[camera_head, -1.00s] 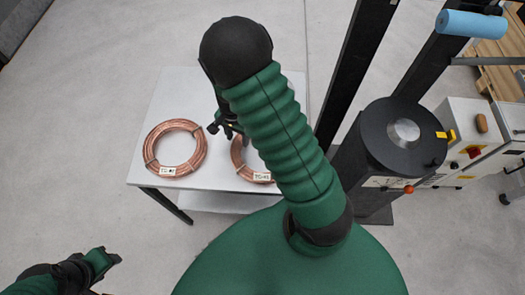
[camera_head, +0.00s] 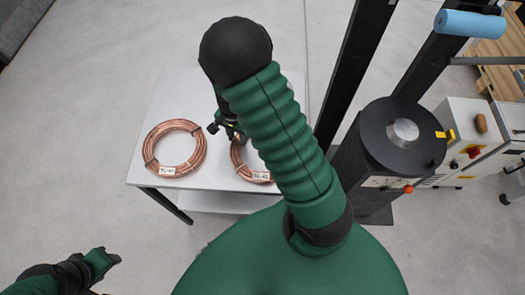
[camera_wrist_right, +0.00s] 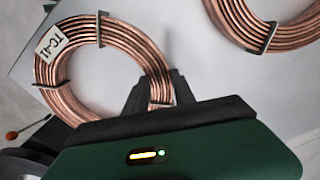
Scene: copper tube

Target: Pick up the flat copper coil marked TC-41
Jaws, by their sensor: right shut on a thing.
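The flat copper coil tagged TC-41 (camera_wrist_right: 62,87) is at the left of the right wrist view, its white tag (camera_wrist_right: 53,42) at upper left. In the head view the same coil (camera_head: 237,158) lies on the white table, partly hidden behind my right arm. My right gripper (camera_wrist_right: 158,92) is shut on the coil's rim, one finger on each side of the tube bundle. It also shows in the head view (camera_head: 231,134), mostly hidden by the arm. My left gripper (camera_head: 112,259) is at the lower left, away from the table; its jaw opening is unclear.
A second copper coil (camera_head: 151,147), also tagged, lies on the table (camera_head: 220,85) to the left; part of it shows at upper right in the wrist view (camera_wrist_right: 238,30). A black stand (camera_head: 380,150) and white boxes (camera_head: 452,125) stand right of the table.

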